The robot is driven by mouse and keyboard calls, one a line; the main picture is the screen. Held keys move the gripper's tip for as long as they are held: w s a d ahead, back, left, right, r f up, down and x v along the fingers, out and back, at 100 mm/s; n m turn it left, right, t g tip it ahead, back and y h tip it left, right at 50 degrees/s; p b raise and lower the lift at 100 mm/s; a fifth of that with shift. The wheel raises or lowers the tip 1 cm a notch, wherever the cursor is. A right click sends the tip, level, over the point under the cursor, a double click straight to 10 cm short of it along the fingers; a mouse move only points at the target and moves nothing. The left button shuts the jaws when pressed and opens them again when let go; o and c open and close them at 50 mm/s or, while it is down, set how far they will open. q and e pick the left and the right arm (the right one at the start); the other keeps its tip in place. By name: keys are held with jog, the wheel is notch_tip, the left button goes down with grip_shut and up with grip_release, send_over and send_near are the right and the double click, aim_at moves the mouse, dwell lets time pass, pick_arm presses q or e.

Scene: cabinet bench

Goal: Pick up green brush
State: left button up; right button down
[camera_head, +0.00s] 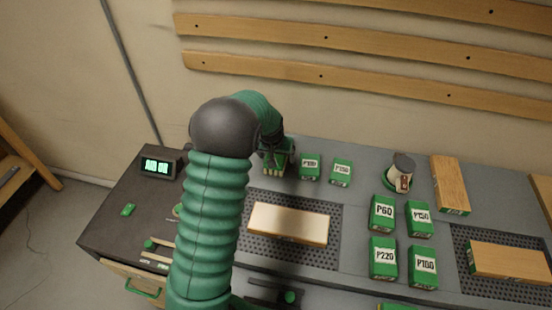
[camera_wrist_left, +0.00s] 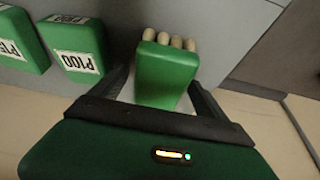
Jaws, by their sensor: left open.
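The green brush (camera_wrist_left: 167,75) has a green block body and a row of pale bristles at its far end in the left wrist view. In the head view the brush (camera_head: 272,171) shows partly below my gripper, at the back of the bench. My left gripper (camera_head: 275,150) is over the brush and hides part of it. In the left wrist view the fingers of my left gripper (camera_wrist_left: 160,82) are open, one on each side of the brush body. Gaps show beside the brush, and I cannot tell any contact. My right gripper is not in view.
Green boxes marked P100 (camera_head: 310,167) and P150 (camera_head: 341,172) stand just right of the brush. A wooden block (camera_head: 288,223) lies on a perforated plate in front.

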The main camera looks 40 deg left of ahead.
pick_arm(q)
jog(key=shift+d+r, duration=0.15)
jog(key=shift+d, duration=0.05)
jog(key=shift+c, duration=1.3)
jog(key=shift+a, duration=0.2)
jog(key=c, duration=1.5)
jog(key=shift+r, duration=0.7)
notch_tip(320, 180, up, 2)
jog(key=shift+r, duration=0.25)
jog(key=s+d, duration=0.3)
jog(key=d, duration=0.1)
jog(key=s+d+r, duration=0.1)
jog(key=s+d, duration=0.6)
jog(key=d, duration=0.1)
jog(key=shift+s+d+r, duration=0.15)
jog(key=shift+s+r, duration=0.1)
